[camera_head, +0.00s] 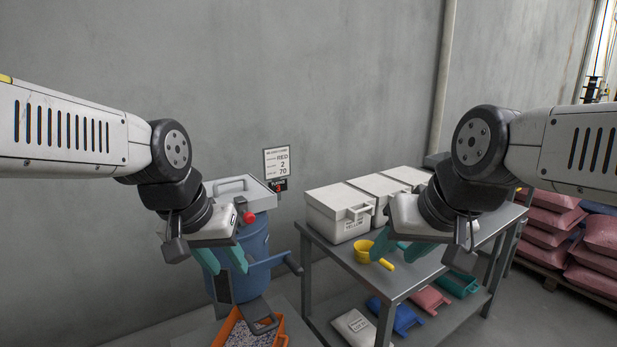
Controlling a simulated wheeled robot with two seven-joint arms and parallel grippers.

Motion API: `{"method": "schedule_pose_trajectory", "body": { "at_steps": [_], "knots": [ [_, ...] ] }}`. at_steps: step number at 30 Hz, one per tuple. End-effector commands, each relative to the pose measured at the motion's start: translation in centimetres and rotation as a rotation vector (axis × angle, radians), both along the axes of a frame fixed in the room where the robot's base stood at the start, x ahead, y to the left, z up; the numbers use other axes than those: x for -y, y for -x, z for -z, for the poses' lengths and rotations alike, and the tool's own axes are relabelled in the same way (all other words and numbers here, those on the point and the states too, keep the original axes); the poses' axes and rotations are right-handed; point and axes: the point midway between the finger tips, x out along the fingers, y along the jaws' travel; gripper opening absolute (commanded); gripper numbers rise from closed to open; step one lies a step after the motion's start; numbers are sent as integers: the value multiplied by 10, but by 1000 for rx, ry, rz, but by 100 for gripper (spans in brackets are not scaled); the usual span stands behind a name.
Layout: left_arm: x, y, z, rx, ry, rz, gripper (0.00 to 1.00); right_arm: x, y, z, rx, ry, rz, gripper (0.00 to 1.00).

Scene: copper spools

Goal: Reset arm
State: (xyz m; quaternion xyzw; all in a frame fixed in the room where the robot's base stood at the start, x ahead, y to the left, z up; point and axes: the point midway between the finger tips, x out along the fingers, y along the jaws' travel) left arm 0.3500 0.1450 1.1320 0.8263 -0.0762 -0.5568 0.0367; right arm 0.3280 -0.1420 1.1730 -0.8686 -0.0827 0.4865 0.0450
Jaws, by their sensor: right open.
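My left arm comes in from the left. Its gripper (224,262) has teal fingers that stand apart, with nothing seen between them, in front of a blue drum (255,240). My right arm comes in from the right. Its gripper (394,252) hangs open over the grey table (345,262), close to a yellow scoop (364,251). Its fingers overlap the scoop's surroundings in the picture, and I cannot tell whether they touch it.
White lidded boxes (338,222) stand along the table's back. An orange container (232,325) with grey granules sits at the front. Stacked pink sacks (545,228) are at right. A sign (277,162) hangs on the wall.

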Motion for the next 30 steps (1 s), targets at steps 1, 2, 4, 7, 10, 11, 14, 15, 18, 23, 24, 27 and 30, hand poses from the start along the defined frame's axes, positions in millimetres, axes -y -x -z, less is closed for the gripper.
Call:
{"method": "schedule_pose_trajectory", "body": {
  "at_steps": [1, 2, 4, 7, 10, 11, 14, 15, 18, 23, 24, 27, 30],
  "knots": [
    [0, 6, -13, 49, 10, -6, 38, 0, 0, 0, 0, 0, 0, 46],
    [0, 9, -19, 72, 14, -6, 38, 0, 0, 0, 0, 0, 0, 46],
    [1, 15, -29, 113, 21, -10, 38, 0, 0, 0, 0, 0, 0, 46],
    [2, 21, -37, 149, 26, -10, 38, 0, 0, 0, 0, 0, 0, 46],
    [3, 23, -41, 164, 28, -10, 38, 0, 0, 0, 0, 0, 0, 46],
    [3, 23, -41, 165, 27, -9, 38, 0, 0, 0, 0, 0, 0, 46],
    [3, 23, -41, 164, 29, -10, 38, 0, 0, 0, 0, 0, 0, 46],
    [3, 23, -41, 164, 29, -10, 38, 0, 0, 0, 0, 0, 0, 46],
    [3, 23, -41, 164, 29, -10, 38, 0, 0, 0, 0, 0, 0, 46],
    [3, 22, -41, 164, 29, -10, 38, 0, 0, 0, 0, 0, 0, 46],
    [3, 22, -41, 164, 29, -10, 38, 0, 0, 0, 0, 0, 0, 46],
    [3, 22, -41, 163, 29, -9, 38, 0, 0, 0, 0, 0, 0, 46],
    [3, 22, -41, 163, 29, -9, 38, 0, 0, 0, 0, 0, 0, 46]
  ]
}}
